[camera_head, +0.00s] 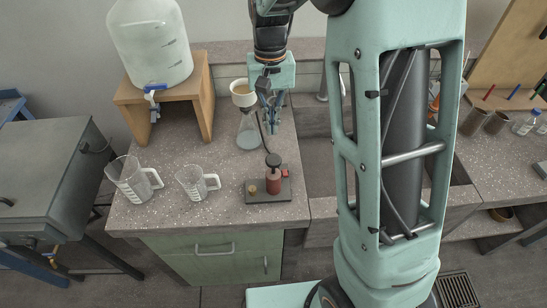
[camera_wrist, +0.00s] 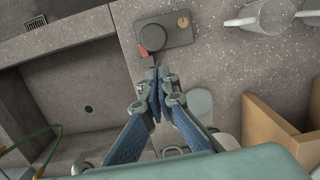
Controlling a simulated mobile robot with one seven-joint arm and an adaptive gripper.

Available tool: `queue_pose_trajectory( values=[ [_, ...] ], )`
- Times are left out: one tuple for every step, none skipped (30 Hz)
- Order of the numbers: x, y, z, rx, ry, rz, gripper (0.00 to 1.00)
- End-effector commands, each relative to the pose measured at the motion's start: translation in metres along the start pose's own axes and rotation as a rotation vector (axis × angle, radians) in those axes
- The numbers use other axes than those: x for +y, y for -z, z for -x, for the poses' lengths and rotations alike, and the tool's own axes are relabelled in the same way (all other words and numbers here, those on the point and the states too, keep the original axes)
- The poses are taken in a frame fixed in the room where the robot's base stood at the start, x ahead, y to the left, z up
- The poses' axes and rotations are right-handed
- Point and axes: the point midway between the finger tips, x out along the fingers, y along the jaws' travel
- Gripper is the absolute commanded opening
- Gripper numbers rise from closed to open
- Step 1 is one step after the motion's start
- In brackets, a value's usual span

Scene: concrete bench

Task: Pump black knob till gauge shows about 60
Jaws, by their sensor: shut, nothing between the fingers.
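The black knob (camera_head: 273,160) tops a red pump cylinder (camera_head: 273,184) on a dark base plate (camera_head: 262,198) near the bench's front edge. In the wrist view the round black knob (camera_wrist: 153,37) is seen from above. A small brass-coloured round part (camera_head: 252,190) sits on the plate left of the cylinder; I cannot tell if it is the gauge, and no reading is legible. A red block (camera_head: 285,173) is at the right. My gripper (camera_head: 271,131) points down, shut and empty, above and behind the knob, apart from it. Its fingertips (camera_wrist: 160,76) show below the knob in the wrist view.
A glass flask (camera_head: 249,137) with a funnel (camera_head: 243,93) stands close behind, beside my gripper. Two clear jugs (camera_head: 134,180) (camera_head: 196,184) stand left of the pump. A wooden stand (camera_head: 206,95) holds a large water container (camera_head: 151,42). A sink recess (camera_wrist: 85,108) lies alongside.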

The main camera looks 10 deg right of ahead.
Motion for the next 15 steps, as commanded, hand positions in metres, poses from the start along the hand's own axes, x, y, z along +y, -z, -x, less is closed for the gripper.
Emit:
queue_pose_trajectory(
  values=[
    [0.0, 0.001, 0.011, 0.003, 0.001, 0.0, 0.0],
    [0.0, 0.001, 0.016, 0.004, 0.001, 0.0, 0.0],
    [0.0, 0.001, 0.023, 0.003, 0.0, 0.0, 0.0],
    [0.0, 0.001, 0.027, 0.003, 0.0, 0.0, 0.0],
    [0.0, 0.001, 0.03, 0.002, 0.0, 0.0, 0.0],
    [0.0, 0.001, 0.035, 0.003, 0.0, 0.0, 0.0],
    [0.0, 0.001, 0.037, 0.002, 0.0, 0.0, 0.0],
    [0.0, 0.0, 0.039, 0.001, -0.001, 0.0, 0.0],
    [0.0, 0.0, 0.041, 0.0, -0.001, 0.0, 0.0],
    [0.0, 0.0, 0.042, 0.0, -0.001, 0.0, 0.0],
    [0.0, 0.0, 0.043, 0.0, -0.001, 0.0, 0.0],
    [0.0, 0.0, 0.044, 0.0, -0.001, 0.0, 0.0],
    [0.0, 0.0, 0.044, 0.0, -0.001, 0.0, 0.0],
    [0.0, 0.0, 0.044, -0.001, -0.001, 0.0, 0.0],
    [0.0, 0.0, 0.044, -0.001, -0.001, 0.0, 0.0]
  ],
)
